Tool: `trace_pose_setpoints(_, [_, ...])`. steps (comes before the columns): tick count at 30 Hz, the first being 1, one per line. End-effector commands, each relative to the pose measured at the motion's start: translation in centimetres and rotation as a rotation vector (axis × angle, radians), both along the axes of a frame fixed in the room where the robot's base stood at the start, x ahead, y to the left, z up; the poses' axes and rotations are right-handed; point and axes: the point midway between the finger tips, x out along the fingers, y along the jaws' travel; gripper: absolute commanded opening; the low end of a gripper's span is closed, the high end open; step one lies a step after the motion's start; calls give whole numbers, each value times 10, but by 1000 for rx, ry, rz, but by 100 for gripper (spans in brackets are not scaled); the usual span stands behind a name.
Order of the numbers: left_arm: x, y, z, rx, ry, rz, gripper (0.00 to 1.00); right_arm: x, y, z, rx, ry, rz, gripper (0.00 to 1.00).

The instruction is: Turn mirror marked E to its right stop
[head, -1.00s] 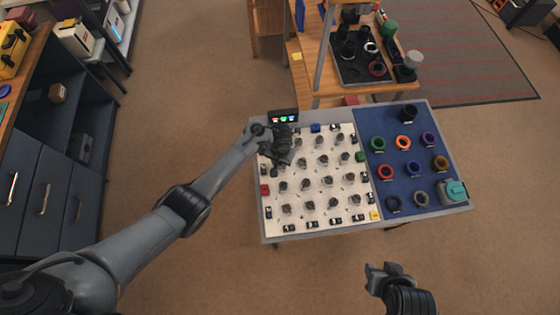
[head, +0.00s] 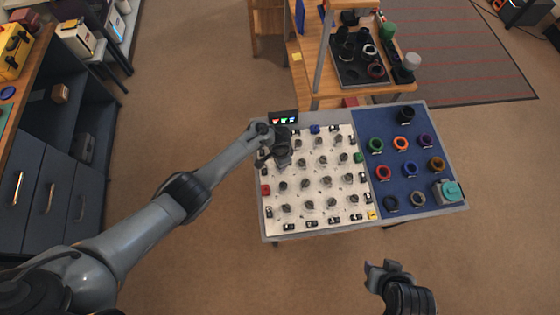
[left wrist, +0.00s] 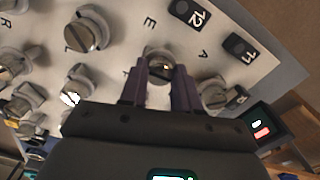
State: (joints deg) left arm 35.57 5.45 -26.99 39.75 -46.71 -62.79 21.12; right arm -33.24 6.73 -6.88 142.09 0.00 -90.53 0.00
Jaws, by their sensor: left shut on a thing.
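A white board (head: 310,219) with rows of grey mirror knobs lies on the left of the table. In the left wrist view the letter E is printed on the board just above a round knob, the mirror marked E (left wrist: 159,68). My left gripper (left wrist: 160,85) is shut on that knob, with one dark finger on each side. The fingers and palm hide its lower part. In the head view my left gripper (head: 279,155) hides this knob at the board's far left. My right gripper (head: 383,268) is empty in front of the table, its fingers apart.
Other knobs stand close around the held one, among them the knob by letter A (left wrist: 213,92). A small display box (head: 283,117) stands at the back edge. A blue mat (head: 405,190) with several coloured rings and a teal-topped device (head: 447,191) is on the right.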

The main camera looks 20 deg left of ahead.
Motion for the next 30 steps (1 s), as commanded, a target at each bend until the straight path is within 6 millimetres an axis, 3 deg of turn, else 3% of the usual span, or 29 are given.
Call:
trace_pose_setpoints(18, [1, 1, -1, 2, -1, -573, 1, 0, -1, -5, -6, 0, 4, 43])
trace_pose_setpoints(30, [1, 1, -1, 2, 0, -808, 1, 0, 1, -11, 2, 0, -1, 43])
